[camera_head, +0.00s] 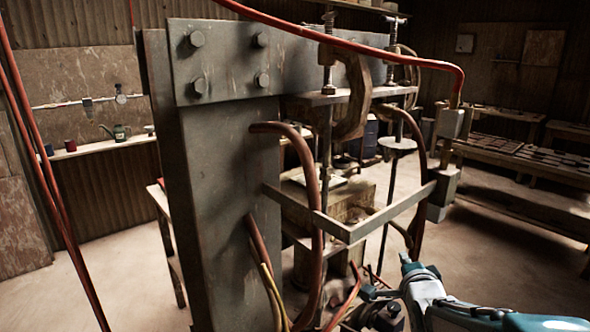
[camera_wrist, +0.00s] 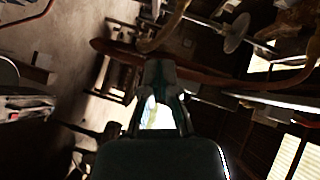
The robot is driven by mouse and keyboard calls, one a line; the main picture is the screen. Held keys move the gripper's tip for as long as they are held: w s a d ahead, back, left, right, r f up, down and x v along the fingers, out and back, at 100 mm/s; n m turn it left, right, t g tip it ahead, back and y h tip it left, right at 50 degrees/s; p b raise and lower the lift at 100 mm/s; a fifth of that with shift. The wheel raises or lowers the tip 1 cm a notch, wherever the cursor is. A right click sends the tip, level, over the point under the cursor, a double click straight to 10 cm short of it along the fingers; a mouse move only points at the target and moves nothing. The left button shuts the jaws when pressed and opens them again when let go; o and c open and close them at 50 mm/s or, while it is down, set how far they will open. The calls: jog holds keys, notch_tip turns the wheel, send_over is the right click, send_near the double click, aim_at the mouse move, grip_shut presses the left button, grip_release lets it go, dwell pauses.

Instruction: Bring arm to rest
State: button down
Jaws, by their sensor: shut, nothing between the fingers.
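My arm (camera_head: 425,290), white and teal, reaches in from the lower right corner of the head view. Its end is low, in front of and to the right of the press. My gripper (camera_wrist: 160,68) shows in the middle of the wrist view, dark, with its fingertips together and nothing held between them. A bright patch shows through the gap behind the tips. The tile press (camera_head: 225,170) is a tall grey steel frame with bolts and fills the middle of the head view. I cannot tell the exact gap between my gripper and the press.
A red-brown hose (camera_head: 305,170) loops down the press, and a flat metal bar frame (camera_head: 350,232) juts out toward my arm. Low racks (camera_head: 530,160) are at the right. The floor (camera_head: 490,255) beyond my arm looks clear.

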jog(key=s+a+f+n+g+y, duration=0.1)
jog(key=s+a+n+g, duration=0.3)
jog(key=s+n, duration=0.4)
jog(key=s+a+f+n+g+y, duration=0.1)
jog(key=s+a+n+g, duration=0.4)
jog(key=s, duration=1.2)
jog(key=n+g, duration=0.1)
jog(key=n, duration=0.2)
jog(key=shift+a, duration=0.3)
jog(key=shift+w+d, duration=0.1)
